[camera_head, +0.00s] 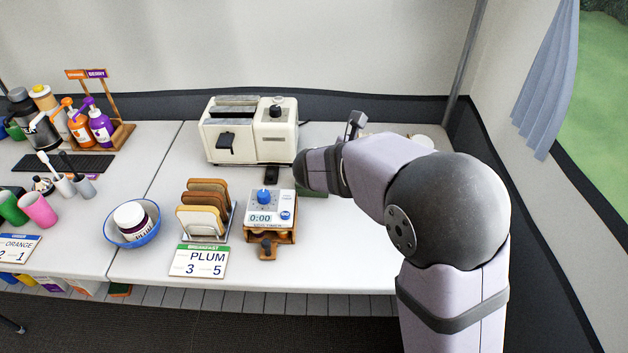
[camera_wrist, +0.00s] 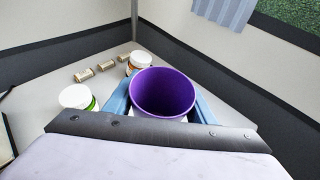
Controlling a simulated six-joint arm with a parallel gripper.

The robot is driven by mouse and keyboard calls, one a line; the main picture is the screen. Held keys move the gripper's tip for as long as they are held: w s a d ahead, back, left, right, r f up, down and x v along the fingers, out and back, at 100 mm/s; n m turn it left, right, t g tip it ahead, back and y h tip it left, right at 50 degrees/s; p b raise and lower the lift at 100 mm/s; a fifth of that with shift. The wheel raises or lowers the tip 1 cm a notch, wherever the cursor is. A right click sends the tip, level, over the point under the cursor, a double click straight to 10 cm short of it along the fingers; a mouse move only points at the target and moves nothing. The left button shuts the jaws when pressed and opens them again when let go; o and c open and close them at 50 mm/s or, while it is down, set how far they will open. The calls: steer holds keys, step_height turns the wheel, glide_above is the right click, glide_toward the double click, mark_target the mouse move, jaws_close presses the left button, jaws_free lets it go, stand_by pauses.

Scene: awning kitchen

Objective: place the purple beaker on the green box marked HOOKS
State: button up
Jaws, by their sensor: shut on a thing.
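The purple beaker (camera_wrist: 163,92) is in the wrist view, its round open mouth facing the camera. My gripper (camera_wrist: 160,106) has its blue fingers on either side of the beaker, shut on it. In the head view my arm hides the gripper and the beaker. A small strip of something green (camera_head: 313,190) shows on the table under my arm, right of the timer. It may be the green box, but most of it is hidden and no HOOKS marking can be read.
A cream toaster (camera_head: 233,150) stands behind a timer (camera_head: 264,207) on a wooden stand. Left are a toast rack (camera_head: 203,210) and a blue bowl (camera_head: 130,237) with a jar. The wrist view shows white-lidded jars (camera_wrist: 76,97) (camera_wrist: 139,60) and small wooden pieces (camera_wrist: 104,66).

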steer(key=w+a+r+n+t+y, duration=0.1)
steer(key=w+a+n+y, duration=0.3)
steer(key=a, duration=0.5)
steer(key=w+a+r+n+t+y, duration=0.2)
steer(key=w+a+n+t+y, duration=0.2)
steer(key=a, duration=0.5)
steer(key=shift+w+a+r+n+y, duration=0.2)
steer(key=shift+w+a+n+y, duration=0.2)
steer(key=shift+w+n+y, duration=0.45)
step_height(320, 180, down, 10)
steer(key=b, duration=0.3)
steer(key=shift+s, duration=0.2)
steer(key=shift+f+y+b, duration=0.2)
steer(key=shift+y+b, duration=0.05)
steer(key=shift+b, duration=0.05)
steer(key=o, duration=1)
steer(key=shift+o, duration=0.2)
steer(key=shift+r, duration=0.2)
